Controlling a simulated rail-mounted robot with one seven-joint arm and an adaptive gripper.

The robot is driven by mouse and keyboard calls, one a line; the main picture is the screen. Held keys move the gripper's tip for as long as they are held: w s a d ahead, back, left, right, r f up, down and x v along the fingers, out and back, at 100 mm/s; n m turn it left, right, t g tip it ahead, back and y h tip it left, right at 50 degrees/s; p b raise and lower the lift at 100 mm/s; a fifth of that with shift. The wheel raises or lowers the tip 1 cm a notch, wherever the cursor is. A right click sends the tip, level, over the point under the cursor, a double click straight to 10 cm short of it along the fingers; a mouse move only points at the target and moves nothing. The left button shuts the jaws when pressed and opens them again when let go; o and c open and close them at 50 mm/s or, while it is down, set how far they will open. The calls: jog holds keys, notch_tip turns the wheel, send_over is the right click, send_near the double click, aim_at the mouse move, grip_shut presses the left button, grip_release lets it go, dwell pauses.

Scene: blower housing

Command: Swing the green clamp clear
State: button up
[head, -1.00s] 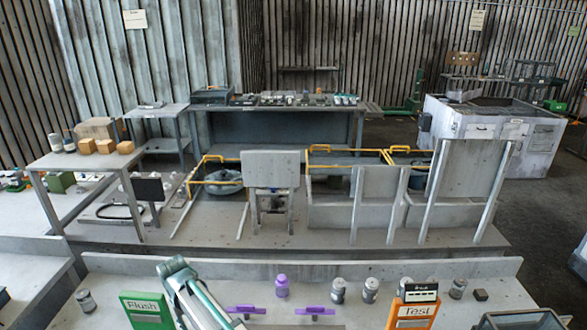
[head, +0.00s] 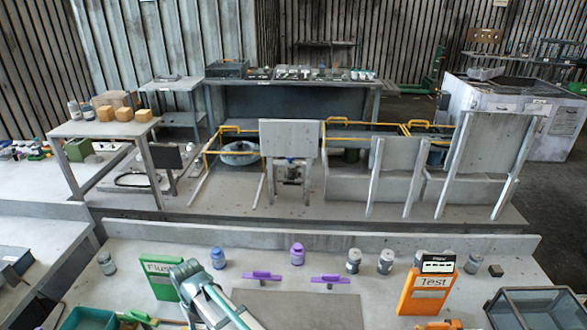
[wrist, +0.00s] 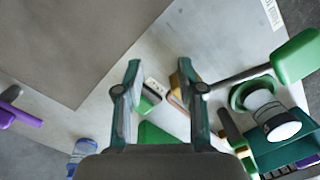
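A green block handle on a grey bar (wrist: 297,57), which looks like the green clamp, lies at the upper right of the wrist view. Its bar points in toward my right finger, with a gap between. In the head view a small green piece (head: 135,318), perhaps the same clamp, shows at the bottom edge, largely cut off. My gripper (wrist: 160,88) is open and empty, its two fingers spread above the bench. The handle is to the right of the fingers, apart from them. In the head view my arm shows beside the Flush sign, but my fingertips cannot be made out.
A green ring with a white-topped cylinder (wrist: 282,128) and a teal box (wrist: 262,155) sit at the right. The green Flush sign (head: 160,277), orange Test sign (head: 428,290), two purple clamps (head: 262,276) and several bottles stand on the bench. A grey plate (head: 300,308) lies flat.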

aim_at(139, 312)
jog(key=shift+s+f, duration=0.3)
jog(key=shift+s, duration=0.45)
jog(key=w+a+r+n+t+b, duration=0.1)
jog(key=w+a+r+n+b, duration=0.2)
jog(key=a+r+n+b, duration=1)
jog(key=a+f+m+p, duration=0.1)
jog(key=f+m+p, duration=0.1)
jog(key=a+f+m+p, duration=0.2)
jog(key=p, duration=0.1)
jog(key=a+f+m+p, duration=0.2)
jog(key=f, duration=0.1)
jog(key=shift+s+a+m, duration=0.2)
jog(key=shift+a+m, duration=0.05)
jog(key=shift+m, duration=0.15)
jog(key=shift+r, duration=0.1)
grip_shut()
